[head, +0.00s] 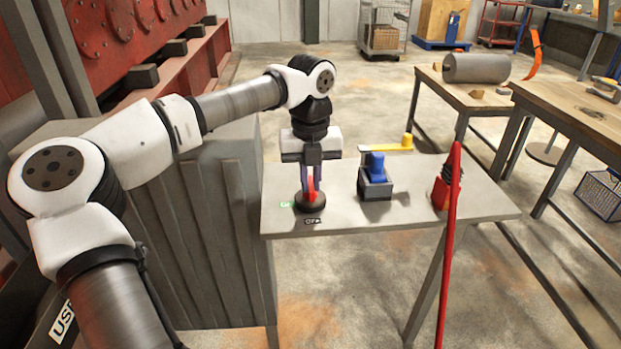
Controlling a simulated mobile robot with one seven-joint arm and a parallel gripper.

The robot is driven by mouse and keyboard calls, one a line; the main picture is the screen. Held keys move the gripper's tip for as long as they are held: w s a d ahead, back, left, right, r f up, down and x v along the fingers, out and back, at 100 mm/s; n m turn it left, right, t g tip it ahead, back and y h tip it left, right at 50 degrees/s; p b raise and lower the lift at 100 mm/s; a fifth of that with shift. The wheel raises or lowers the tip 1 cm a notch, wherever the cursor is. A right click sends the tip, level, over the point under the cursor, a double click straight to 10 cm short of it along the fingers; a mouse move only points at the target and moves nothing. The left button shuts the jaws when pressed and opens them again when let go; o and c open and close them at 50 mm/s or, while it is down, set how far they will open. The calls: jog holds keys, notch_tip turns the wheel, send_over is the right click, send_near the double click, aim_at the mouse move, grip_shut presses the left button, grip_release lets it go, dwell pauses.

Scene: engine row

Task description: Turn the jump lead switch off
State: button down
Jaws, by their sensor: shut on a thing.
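The jump lead switch (309,203) stands on the grey table (420,182), a round dark base with a red handle (317,187) on top. My gripper (311,185) points straight down over it, with its fingers shut on the red handle. The fingers hide part of the handle. A small green label (286,204) lies to the left of the base, and a dark label (313,221) that seems to read OFF lies in front of it. I cannot tell exactly which label the handle points to.
Wooden tables (575,118) are further right.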

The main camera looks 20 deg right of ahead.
aim_at(311, 182)
jog(key=c, duration=1.5)
grip_release()
notch_tip(311, 182, up, 14)
jog(key=shift+f, duration=0.1)
